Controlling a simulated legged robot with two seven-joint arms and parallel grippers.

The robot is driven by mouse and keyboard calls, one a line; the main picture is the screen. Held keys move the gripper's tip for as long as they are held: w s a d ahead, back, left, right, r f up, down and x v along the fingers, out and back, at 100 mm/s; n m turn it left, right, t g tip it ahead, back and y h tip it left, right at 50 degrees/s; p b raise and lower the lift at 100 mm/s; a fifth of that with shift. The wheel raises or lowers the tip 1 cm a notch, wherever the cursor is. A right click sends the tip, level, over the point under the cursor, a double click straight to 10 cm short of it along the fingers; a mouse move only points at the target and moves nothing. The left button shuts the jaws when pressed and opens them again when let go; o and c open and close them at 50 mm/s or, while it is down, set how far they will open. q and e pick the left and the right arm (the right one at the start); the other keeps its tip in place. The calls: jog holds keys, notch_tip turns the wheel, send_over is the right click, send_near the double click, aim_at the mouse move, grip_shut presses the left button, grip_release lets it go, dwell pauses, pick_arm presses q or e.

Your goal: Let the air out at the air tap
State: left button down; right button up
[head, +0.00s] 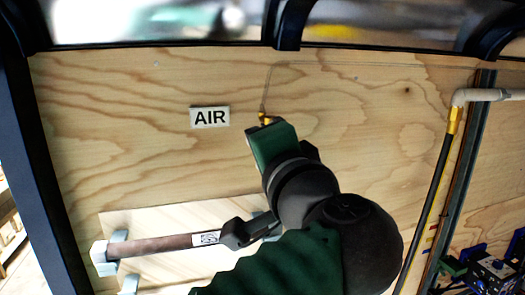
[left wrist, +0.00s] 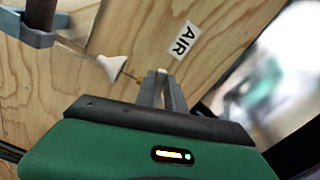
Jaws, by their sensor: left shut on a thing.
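The air tap (head: 265,119) shows as a small brass-yellow fitting on the plywood wall, just right of the white AIR sign (head: 209,117). My left gripper (head: 264,124) reaches up to it, and its green body hides much of the tap. In the left wrist view, the gripper's grey fingers (left wrist: 161,80) are closed together at the brass part (left wrist: 136,79). A whitish cone-shaped piece (left wrist: 112,67) sits beside the fingers, to their left. The AIR sign also shows in the left wrist view (left wrist: 184,40). My right gripper is in neither view.
A brown bar (head: 155,246) with a white label rests in grey brackets on a pale board at lower left. A black and yellow hose (head: 432,200) runs down the wall at right from a pale pipe (head: 490,95). Equipment (head: 495,270) stands at lower right.

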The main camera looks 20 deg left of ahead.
pick_arm(q)
jog(key=shift+a+r+m+p, duration=0.1)
jog(key=shift+r+m+p, duration=0.15)
jog(key=shift+m, duration=0.7)
jog(key=shift+r+m+p, duration=0.15)
jog(key=shift+r+m, duration=0.1)
jog(key=shift+m, duration=0.7)
jog(key=c, duration=1.5)
grip_release()
jog(key=shift+o, duration=0.5)
jog(key=shift+w, duration=0.15)
